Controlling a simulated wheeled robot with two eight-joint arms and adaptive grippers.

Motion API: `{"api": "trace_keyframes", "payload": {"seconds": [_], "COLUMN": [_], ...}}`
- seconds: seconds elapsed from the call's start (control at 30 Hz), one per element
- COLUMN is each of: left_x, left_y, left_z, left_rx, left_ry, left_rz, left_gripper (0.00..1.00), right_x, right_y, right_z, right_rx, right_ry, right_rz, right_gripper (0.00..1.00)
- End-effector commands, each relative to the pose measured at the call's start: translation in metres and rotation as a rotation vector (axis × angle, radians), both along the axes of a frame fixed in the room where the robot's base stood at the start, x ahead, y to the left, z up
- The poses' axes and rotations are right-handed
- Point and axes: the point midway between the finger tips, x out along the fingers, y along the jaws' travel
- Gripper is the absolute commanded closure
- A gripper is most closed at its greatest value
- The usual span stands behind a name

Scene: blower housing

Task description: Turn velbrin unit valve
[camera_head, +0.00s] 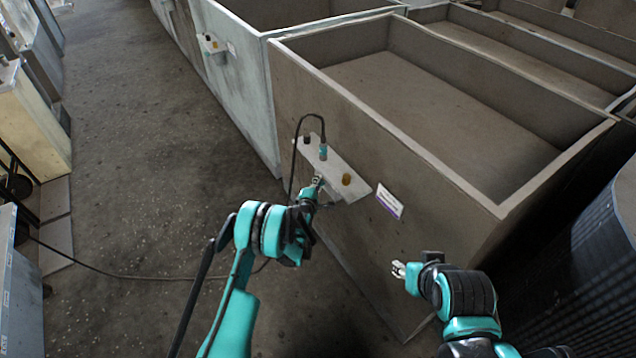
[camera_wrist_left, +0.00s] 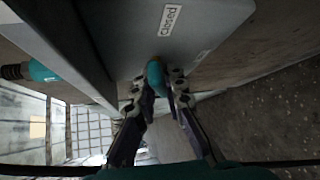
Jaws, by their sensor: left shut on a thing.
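The valve panel (camera_head: 335,170) is a pale plate on the near side wall of a grey-brown housing. My left gripper (camera_head: 317,182) is at the panel's front edge. In the left wrist view its fingers (camera_wrist_left: 158,92) are shut on a small teal valve handle (camera_wrist_left: 155,72), partly hidden between them. A "Closed" label (camera_wrist_left: 170,20) is on the panel beside the handle. The handle's exact angle is hard to tell. My right gripper (camera_head: 398,269) is in front of the housing wall, apart from the panel; its finger opening is too small to judge.
A purple-and-white label (camera_head: 389,201) is to the right. A black ribbed cylinder (camera_head: 590,270) stands at the right. The floor at left is largely clear.

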Motion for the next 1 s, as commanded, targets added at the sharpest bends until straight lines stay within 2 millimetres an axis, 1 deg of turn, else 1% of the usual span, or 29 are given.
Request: {"api": "trace_keyframes", "payload": {"seconds": [0.3, 0.7, 0.73, 0.77, 0.8, 1.0], "left_x": [-0.0003, -0.0003, -0.0002, -0.0002, -0.0002, -0.0001], "left_y": [-0.0002, -0.0002, -0.0003, -0.0002, -0.0002, -0.0001], "left_z": [-0.0006, -0.0007, -0.0007, -0.0006, -0.0006, -0.0005], "left_rx": [0.052, 0.056, 0.056, 0.056, 0.056, 0.055], "left_ry": [-0.07, -0.075, -0.075, -0.075, -0.075, -0.076], "left_rz": [0.0, 0.0, 0.0, 0.0, 0.0, 0.0], "left_gripper": [1.0, 1.0, 0.86, 0.79, 0.68, 0.68], "right_x": [0.0, 0.0, 0.0, 0.0, 0.0, 0.0], "right_y": [0.0, 0.0, 0.0, 0.0, 0.0, 0.0], "right_z": [0.0, 0.0, 0.0, 0.0, 0.0, 0.0], "right_rx": [0.0, 0.0, 0.0, 0.0, 0.0, 0.0], "right_ry": [0.0, 0.0, 0.0, 0.0, 0.0, 0.0], "right_rz": [0.0, 0.0, 0.0, 0.0, 0.0, 0.0], "right_gripper": [0.6, 0.6, 0.6, 0.6, 0.6, 0.6]}}
